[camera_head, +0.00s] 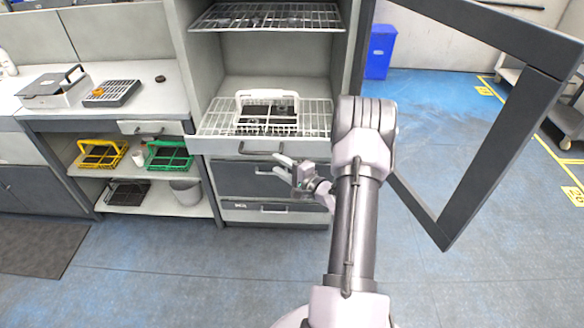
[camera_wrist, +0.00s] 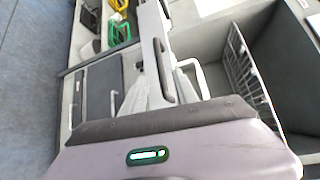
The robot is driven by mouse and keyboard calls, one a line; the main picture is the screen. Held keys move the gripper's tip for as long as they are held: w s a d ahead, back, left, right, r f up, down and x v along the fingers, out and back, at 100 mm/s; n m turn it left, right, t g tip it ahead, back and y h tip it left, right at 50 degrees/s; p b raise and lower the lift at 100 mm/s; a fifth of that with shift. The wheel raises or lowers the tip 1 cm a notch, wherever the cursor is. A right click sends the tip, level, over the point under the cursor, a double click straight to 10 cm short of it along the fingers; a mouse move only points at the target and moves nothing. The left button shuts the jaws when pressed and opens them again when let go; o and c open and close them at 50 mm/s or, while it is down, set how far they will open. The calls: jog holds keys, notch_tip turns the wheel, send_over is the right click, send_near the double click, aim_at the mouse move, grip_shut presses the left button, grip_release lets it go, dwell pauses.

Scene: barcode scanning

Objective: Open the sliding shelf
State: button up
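The sliding shelf (camera_head: 215,145) is the wire shelf with a grey front panel in the open cabinet, level with the counter. Its dark bar handle (camera_head: 262,150) is on the front panel; the handle also shows in the wrist view (camera_wrist: 163,72). A white rack with dark contents (camera_head: 267,112) stands on the shelf. My gripper (camera_head: 279,164) is in front of the cabinet, close to the right end of the handle and slightly below it. Its fingers are apart with nothing between them in the head view. In the wrist view the handle appears between the fingers; contact cannot be told.
The cabinet door (camera_head: 500,140) stands wide open on the right. Drawers (camera_head: 250,180) lie below the shelf. A counter (camera_head: 160,98) is on the left, with yellow (camera_head: 100,153) and green (camera_head: 168,155) baskets beneath. Blue floor in front is clear.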

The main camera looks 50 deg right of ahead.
jog(key=s+p, duration=0.1)
jog(key=s, duration=0.6)
jog(key=shift+a+r, duration=0.25)
jog(key=shift+r, duration=0.2)
jog(key=shift+w, duration=0.1)
jog(key=w+r+n+g+h, duration=0.2)
jog(key=w+r+n+g, duration=0.1)
jog(key=w+r, duration=0.45)
jog(key=a+r+n+g+h, duration=0.2)
jog(key=a+r+n+g, duration=0.15)
jog(key=a+r, duration=0.7)
jog(key=s+a+r+n+g+y, duration=0.2)
jog(key=s+a+n+y, duration=0.1)
jog(key=s+a, duration=0.9)
jog(key=s+a+r+n+g+y+b, duration=0.1)
jog(key=s+a+n+y, duration=0.3)
jog(key=s+a, duration=0.8)
jog(key=a+r+n+g, duration=0.1)
jog(key=a+n, duration=0.1)
jog(key=a, duration=0.2)
jog(key=shift+a, duration=0.4)
